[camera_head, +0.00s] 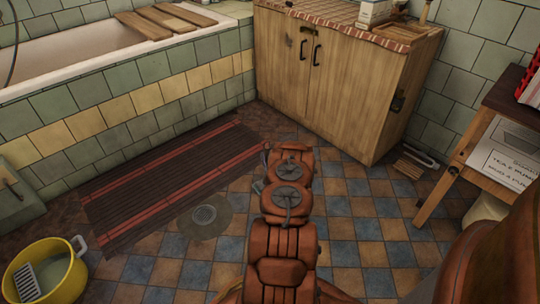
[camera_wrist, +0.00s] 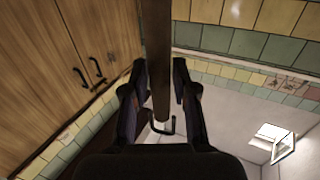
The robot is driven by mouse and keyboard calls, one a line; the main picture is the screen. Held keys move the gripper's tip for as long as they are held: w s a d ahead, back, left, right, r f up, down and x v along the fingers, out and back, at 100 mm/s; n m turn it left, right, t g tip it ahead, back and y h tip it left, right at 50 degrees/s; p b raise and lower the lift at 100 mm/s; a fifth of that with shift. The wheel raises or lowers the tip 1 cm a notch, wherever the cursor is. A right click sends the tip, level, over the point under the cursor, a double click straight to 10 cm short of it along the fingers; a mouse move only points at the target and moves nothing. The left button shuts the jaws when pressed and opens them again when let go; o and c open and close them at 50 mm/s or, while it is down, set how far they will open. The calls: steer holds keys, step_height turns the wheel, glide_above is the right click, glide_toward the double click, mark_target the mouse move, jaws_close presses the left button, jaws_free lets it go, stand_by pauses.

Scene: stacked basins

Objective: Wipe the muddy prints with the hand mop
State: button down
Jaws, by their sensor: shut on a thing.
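A brown stick (camera_wrist: 157,35), which looks like the hand mop's handle, runs down from the top edge in the wrist view. My gripper (camera_wrist: 160,78) has its two dark fingers on either side of this stick and is shut on it. A dark hook (camera_wrist: 165,127) shows at the stick's lower end. The mop's head is not in view. In the head view my copper-coloured arm covers the middle of the floor and hides the gripper and the mop. I cannot make out clear muddy prints on the checkered floor tiles (camera_head: 365,227).
A wooden cabinet (camera_head: 345,90) stands behind my arm. A bathtub (camera_head: 85,65) is at the upper left, with a dark slatted mat (camera_head: 165,180) before it. A drain (camera_head: 204,214) and a yellow bucket (camera_head: 55,275) are at left. A wooden side table (camera_head: 465,150) stands right.

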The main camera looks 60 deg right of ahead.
steer(key=a, duration=0.1)
steer(key=a+p, duration=0.1)
steer(key=a, duration=0.1)
steer(key=shift+w, duration=0.4)
steer(key=shift+d+r, duration=0.1)
steer(key=shift+r, duration=0.05)
step_height(320, 180, up, 7)
steer(key=p, duration=0.4)
stand_by(0.4)
